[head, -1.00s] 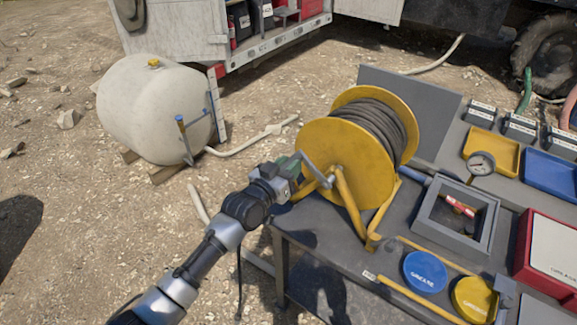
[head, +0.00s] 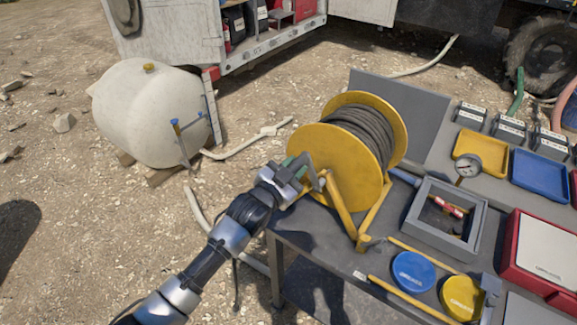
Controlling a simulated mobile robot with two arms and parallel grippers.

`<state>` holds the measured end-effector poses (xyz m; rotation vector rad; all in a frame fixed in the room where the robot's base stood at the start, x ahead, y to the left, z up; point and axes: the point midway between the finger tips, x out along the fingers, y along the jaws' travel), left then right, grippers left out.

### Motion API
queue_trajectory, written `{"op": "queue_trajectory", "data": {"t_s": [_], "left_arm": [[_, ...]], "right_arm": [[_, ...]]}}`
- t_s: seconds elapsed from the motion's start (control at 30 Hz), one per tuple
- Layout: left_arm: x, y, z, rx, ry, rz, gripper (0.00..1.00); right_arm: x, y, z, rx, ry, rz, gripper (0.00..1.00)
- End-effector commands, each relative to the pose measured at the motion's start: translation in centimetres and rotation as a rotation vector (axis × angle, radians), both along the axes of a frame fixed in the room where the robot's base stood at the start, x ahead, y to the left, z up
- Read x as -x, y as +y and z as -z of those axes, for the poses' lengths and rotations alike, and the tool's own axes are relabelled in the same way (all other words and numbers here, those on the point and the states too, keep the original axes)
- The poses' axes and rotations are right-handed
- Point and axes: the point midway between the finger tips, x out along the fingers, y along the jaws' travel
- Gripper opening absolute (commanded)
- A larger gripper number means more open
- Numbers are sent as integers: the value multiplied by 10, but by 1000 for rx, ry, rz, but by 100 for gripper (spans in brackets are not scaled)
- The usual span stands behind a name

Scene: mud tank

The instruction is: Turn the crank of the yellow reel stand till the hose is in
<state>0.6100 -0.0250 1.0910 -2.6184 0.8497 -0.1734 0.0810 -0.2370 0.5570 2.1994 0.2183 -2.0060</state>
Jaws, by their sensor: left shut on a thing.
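The yellow reel stand (head: 343,200) stands at the left end of the grey bench, its drum wound with dark hose (head: 366,136). The near yellow disc (head: 345,165) faces me. A grey crank arm (head: 317,174) shows at the left side of that disc. My left gripper (head: 293,170) comes in from the lower left and is shut on the crank's handle, of which a green bit shows at the jaws. The jaws hide most of the handle. My right gripper does not show.
The grey bench (head: 307,230) holds a square grey frame (head: 421,218), a blue lid (head: 413,271), a yellow lid (head: 462,297), trays and a red case (head: 531,260). A pale tank (head: 150,115) lies on the ground at the left.

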Motion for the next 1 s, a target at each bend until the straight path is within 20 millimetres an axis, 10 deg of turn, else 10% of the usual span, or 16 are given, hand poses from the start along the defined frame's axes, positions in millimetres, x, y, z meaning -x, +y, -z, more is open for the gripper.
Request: {"op": "queue_trajectory", "data": {"t_s": [1.0], "left_arm": [[55, -75, 10, -780, -568, 3, 0]], "right_arm": [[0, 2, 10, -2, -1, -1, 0]]}}
